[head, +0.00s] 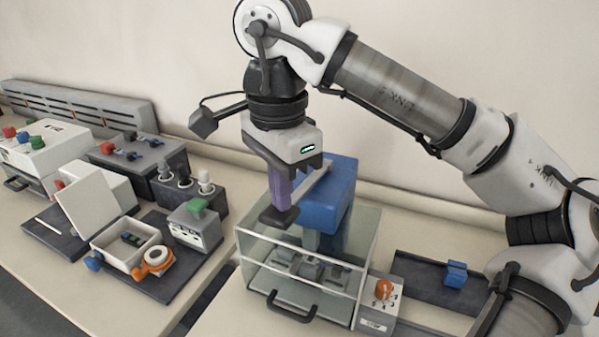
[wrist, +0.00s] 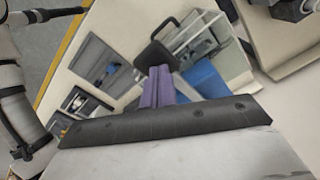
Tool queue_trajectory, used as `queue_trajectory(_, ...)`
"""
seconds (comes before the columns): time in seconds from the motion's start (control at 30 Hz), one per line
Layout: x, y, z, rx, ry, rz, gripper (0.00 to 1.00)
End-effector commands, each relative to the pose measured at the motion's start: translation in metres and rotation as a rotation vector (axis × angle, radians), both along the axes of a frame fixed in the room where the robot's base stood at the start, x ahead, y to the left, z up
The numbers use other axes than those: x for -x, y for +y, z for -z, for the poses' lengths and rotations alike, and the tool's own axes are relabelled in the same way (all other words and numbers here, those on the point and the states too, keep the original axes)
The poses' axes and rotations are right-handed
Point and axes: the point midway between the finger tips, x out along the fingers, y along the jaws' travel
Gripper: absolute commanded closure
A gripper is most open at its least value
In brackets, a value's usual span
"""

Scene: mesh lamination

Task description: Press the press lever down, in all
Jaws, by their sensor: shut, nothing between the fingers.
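The press has a blue body (head: 328,205) behind a clear box-like guard (head: 262,245) with a dark front handle. A pale bar (head: 312,186) runs beside the blue body, and a dark flat pad (head: 279,216), apparently the end of the press lever, stands above the guard. My gripper (head: 281,203) points down with its purple fingers shut and empty, just over this pad. I cannot tell whether the fingertips touch it. In the wrist view the shut fingers (wrist: 157,74) show in front of the dark pad (wrist: 156,56), with the blue body (wrist: 206,78) beside them.
A control box with an orange knob (head: 383,289) stands right of the guard. A dark tray (head: 415,272) with a blue piece (head: 456,273) lies further right. On the left bench are a white tray (head: 107,236), an orange tape dispenser (head: 153,262) and several switch boxes.

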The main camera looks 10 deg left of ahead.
Motion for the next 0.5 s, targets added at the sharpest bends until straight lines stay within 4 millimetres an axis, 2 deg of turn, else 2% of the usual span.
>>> queue_trajectory(0.03,0.0,0.0,-0.009,0.0,0.0,-0.001,1.0)
queue_trajectory(0.5,0.0,0.0,-0.052,-0.001,-0.001,-0.001,1.0)
